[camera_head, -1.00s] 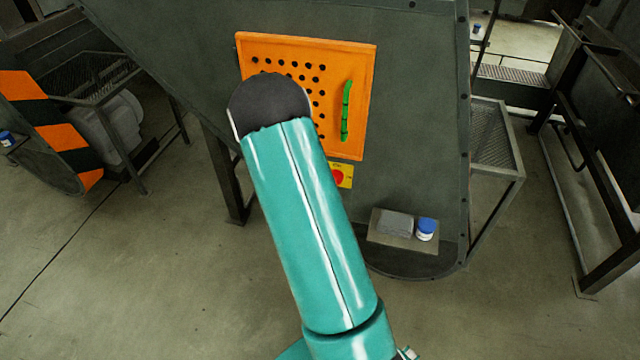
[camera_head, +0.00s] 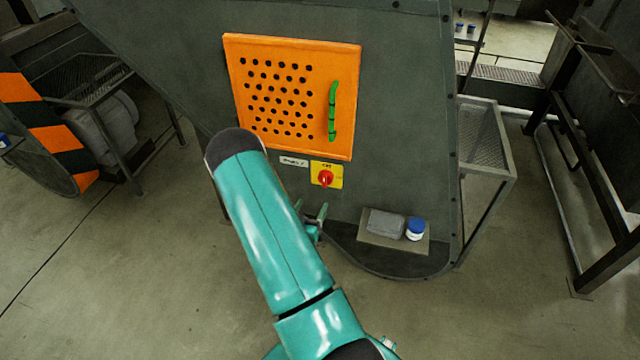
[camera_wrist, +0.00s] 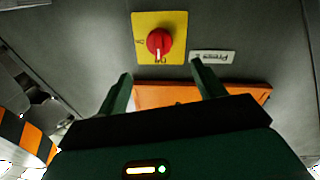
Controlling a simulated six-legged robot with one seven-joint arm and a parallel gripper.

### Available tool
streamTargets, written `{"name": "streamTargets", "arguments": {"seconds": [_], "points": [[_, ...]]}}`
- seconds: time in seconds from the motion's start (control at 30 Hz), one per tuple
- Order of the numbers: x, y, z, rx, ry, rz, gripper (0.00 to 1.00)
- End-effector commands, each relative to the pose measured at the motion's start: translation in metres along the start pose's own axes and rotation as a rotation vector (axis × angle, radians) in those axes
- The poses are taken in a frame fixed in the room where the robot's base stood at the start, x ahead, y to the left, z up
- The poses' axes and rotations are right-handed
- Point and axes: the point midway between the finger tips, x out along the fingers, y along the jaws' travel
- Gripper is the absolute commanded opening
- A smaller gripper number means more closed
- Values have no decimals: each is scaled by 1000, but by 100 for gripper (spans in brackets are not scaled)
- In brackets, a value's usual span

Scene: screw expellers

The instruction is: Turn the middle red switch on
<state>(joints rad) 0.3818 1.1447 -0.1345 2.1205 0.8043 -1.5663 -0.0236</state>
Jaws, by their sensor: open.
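The red switch (camera_head: 325,178) is a round rotary knob on a yellow plate (camera_head: 335,168), below the orange perforated door on the dark machine. In the wrist view the red knob (camera_wrist: 160,42) sits on its yellow plate (camera_wrist: 145,20), with a pale pointer mark along its grip. My gripper (camera_head: 318,212) is below and slightly left of the switch in the head view, partly hidden by my arm. In the wrist view its two fingers (camera_wrist: 163,82) are spread apart with nothing between them. The fingers do not touch the knob.
The orange door (camera_head: 290,95) has a green handle (camera_head: 333,110). A small white label (camera_head: 294,161) is beside the switch. A ledge with a grey block (camera_head: 385,223) and a blue-lidded jar (camera_head: 415,229) is at lower right. A mesh stand (camera_head: 480,140) is at right.

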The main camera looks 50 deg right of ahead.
Motion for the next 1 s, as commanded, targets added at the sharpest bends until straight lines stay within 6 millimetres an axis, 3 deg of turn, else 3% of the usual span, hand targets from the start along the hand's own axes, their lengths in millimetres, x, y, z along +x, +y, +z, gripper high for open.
{"name": "streamTargets", "arguments": {"seconds": [0.5,0.7,0.97,1.0], "points": [[99,0,0,1,1,1,68],[114,-1,0,-1,0,-2,68],[116,-1,0,-1,0,-3,68],[116,-1,0,-1,0,-3,63]]}}
